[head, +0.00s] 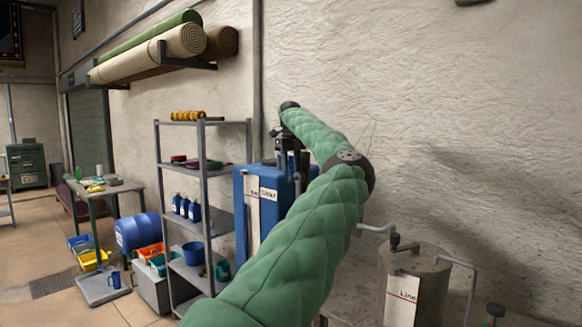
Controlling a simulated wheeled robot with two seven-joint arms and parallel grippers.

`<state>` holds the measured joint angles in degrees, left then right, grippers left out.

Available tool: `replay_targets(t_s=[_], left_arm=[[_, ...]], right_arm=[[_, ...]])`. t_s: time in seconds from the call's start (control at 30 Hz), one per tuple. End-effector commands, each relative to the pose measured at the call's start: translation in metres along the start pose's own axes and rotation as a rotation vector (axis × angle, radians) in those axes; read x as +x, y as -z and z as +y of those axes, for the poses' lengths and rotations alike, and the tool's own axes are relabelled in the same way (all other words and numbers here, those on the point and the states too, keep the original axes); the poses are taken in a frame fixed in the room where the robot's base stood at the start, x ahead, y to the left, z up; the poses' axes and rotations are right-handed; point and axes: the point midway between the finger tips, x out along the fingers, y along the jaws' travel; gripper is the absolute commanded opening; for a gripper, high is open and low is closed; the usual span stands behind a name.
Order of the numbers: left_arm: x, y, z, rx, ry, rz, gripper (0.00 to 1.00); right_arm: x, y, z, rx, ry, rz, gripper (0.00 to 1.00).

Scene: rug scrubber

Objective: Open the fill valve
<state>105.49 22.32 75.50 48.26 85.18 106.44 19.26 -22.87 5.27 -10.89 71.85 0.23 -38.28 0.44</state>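My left arm, in a green padded sleeve, rises across the middle and bends back to the left. My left gripper (283,131) is small and dark at its end, above the blue tank (243,212). Dark fittings (292,160) stand on that tank, close under the gripper; I cannot tell if they touch. Whether the fingers are open is too small to tell. A white label on the tank is partly legible. A grey drum (432,285) labelled "Line" has a dark crank-like handle (402,244) on top. I cannot tell which fitting is the fill valve. My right gripper is not seen.
A metal shelf (203,217) with bottles and buckets stands left of the blue tank. Rolled rugs (160,55) lie on a wall rack above. A work table (110,187), a blue barrel (137,232) and coloured bins are farther left. Grey pipes (468,270) flank the drum.

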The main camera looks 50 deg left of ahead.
Motion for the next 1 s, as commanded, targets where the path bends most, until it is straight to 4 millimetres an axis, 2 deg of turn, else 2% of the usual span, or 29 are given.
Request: replay_targets(t_s=[0.2,0.3,0.6,0.8,1.0], left_arm=[[-0.011,0.0,0.0,0.001,0.001,0.0,0.37],[-0.024,-0.001,0.0,0.001,0.002,-0.001,0.37],[-0.064,-0.002,-0.001,0.002,0.002,0.0,0.37],[-0.076,-0.002,-0.001,0.0,0.001,0.001,0.37],[-0.077,-0.002,-0.001,-0.001,0.0,0.001,0.37]], right_arm=[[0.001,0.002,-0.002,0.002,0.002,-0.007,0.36],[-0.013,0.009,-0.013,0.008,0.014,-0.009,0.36],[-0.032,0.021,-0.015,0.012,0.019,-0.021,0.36],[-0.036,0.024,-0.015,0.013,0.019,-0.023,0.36],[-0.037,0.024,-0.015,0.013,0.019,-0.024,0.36]])
